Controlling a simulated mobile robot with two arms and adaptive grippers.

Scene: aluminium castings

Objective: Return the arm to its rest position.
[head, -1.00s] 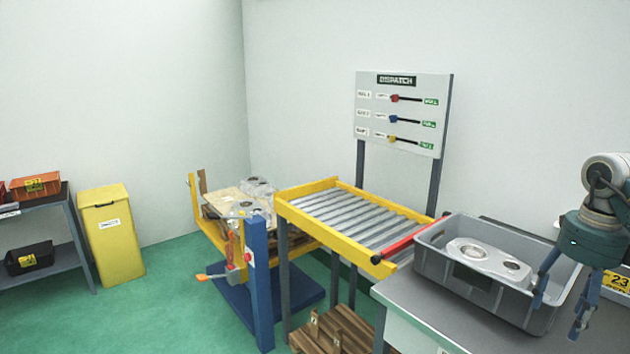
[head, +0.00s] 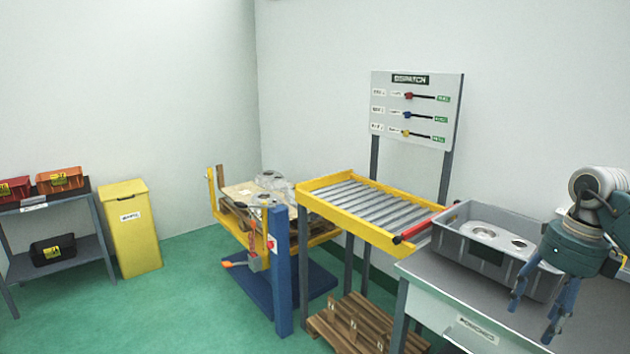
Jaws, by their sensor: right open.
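My right gripper (head: 535,316) hangs fingers down at the right of the head view, in front of the grey crate (head: 480,256). Its blue fingers are apart with nothing between them. The crate stands on the grey table (head: 425,275) and holds an aluminium casting (head: 497,240) with round openings. The gripper overlaps the crate's right end in the picture; I cannot tell whether they touch. My left gripper is not in view.
A yellow-framed roller conveyor (head: 365,204) with a red bar (head: 425,226) adjoins the table. Behind it stands the dispatch board (head: 415,108). A blue lift post (head: 280,270), a yellow bin (head: 132,232) and a shelf (head: 70,222) with boxes stand left. Green floor (head: 150,315) is open at front left.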

